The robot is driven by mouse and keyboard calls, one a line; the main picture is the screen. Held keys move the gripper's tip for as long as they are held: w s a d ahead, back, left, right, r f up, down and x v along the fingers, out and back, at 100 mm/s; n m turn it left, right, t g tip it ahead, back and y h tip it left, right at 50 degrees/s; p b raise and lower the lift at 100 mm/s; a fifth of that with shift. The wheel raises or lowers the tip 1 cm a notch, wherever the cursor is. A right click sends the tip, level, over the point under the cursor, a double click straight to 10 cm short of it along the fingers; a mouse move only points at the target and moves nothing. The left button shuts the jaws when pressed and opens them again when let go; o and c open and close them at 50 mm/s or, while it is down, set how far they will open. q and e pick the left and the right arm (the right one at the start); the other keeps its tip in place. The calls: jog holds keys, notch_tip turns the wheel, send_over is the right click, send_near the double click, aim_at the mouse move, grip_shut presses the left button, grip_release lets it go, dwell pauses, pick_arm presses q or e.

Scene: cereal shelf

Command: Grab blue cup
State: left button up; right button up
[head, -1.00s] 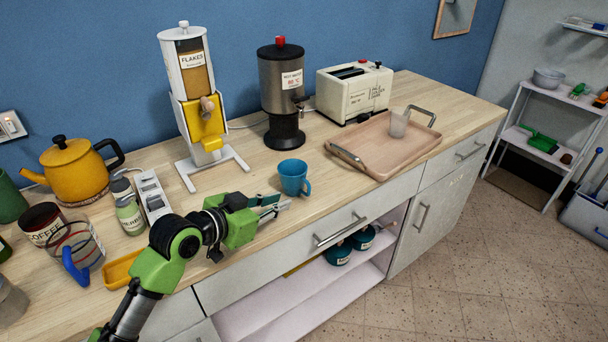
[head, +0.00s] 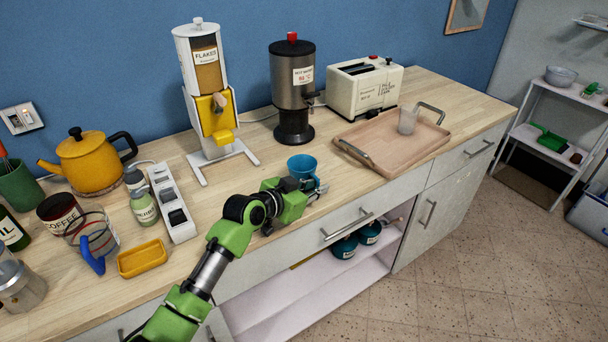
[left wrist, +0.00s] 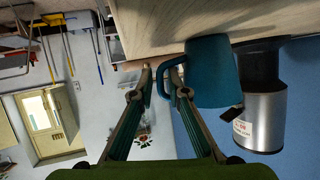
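The blue cup (head: 302,166) stands upright on the wooden counter, in front of the hot water dispenser. My left gripper (head: 316,190) is at the cup's near right side, low over the counter's front edge, and hides its lower part. In the left wrist view the cup (left wrist: 211,72) appears upside down, with its handle (left wrist: 163,80) between the two spread fingertips of my left gripper (left wrist: 166,82). The fingers look open around the handle; whether either touches it I cannot tell. My right gripper is not in view.
The flakes dispenser (head: 211,100) and hot water dispenser (head: 293,95) stand behind the cup. A wooden tray (head: 385,158) with a clear glass (head: 407,121) lies to the right. A yellow dish (head: 142,258) and a white rack (head: 172,205) are to the left.

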pick_arm(q)
jog(key=shift+w+d+f, duration=0.2)
jog(key=shift+w, duration=0.1)
grip_shut()
jog(key=shift+r, duration=0.1)
